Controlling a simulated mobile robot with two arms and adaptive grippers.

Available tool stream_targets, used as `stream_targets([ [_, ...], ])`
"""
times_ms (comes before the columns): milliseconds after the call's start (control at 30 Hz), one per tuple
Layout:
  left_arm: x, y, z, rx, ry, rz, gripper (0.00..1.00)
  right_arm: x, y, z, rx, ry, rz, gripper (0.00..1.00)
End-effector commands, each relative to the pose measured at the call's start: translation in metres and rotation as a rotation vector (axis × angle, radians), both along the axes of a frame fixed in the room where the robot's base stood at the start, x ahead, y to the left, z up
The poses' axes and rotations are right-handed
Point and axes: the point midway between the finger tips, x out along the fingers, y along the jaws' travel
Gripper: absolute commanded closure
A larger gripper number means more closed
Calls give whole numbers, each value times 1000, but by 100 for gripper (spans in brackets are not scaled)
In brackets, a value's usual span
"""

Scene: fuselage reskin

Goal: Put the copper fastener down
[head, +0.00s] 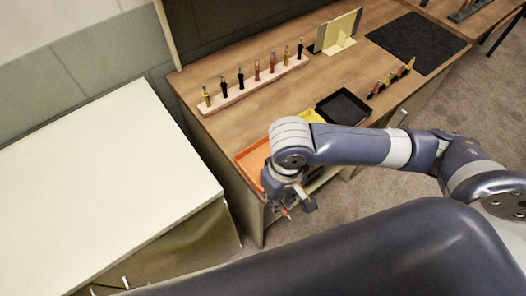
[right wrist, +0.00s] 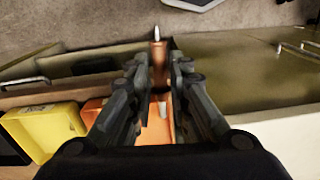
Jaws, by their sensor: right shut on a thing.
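My right gripper (head: 292,206) is in the head view, in front of the wooden bench's near left corner. It is shut on the copper fastener (head: 285,212), of which only a small part shows there. In the right wrist view the copper fastener (right wrist: 158,52) stands out between the fingertips of the right gripper (right wrist: 159,70), with its silver tip pointing to the top of the picture. An orange tray (head: 243,157) lies on the bench behind the gripper, partly hidden by my arm; it also shows in the right wrist view (right wrist: 92,106). My left gripper is not in view.
A yellow tray (head: 312,115) and a black tray (head: 359,119) lie beside the orange one. A wooden rack (head: 234,98) holds several upright fasteners. More fasteners (head: 390,79) lie near the bench's front edge. A pale table (head: 110,170) at left has a clear top.

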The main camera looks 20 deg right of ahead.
Motion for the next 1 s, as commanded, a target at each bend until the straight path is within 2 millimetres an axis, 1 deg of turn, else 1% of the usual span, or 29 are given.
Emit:
stream_targets([
  [33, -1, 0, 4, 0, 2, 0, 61, 13, -1, 2, -1, -3, -6, 99],
  [200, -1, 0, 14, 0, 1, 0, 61, 57, -4, -2, -1, -2, -6, 99],
  [400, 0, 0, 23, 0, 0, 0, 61, 105, -7, -7, 0, -2, -5, 99],
  [500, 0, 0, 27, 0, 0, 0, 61, 124, -8, -9, 0, -2, -3, 99],
  [633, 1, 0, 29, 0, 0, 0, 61, 138, -9, -12, 0, -1, -2, 99],
  [767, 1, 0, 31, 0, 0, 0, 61, 144, -10, -15, 0, -1, -1, 99],
  [1000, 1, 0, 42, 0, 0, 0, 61, 143, -9, -44, 0, -1, 0, 99],
])
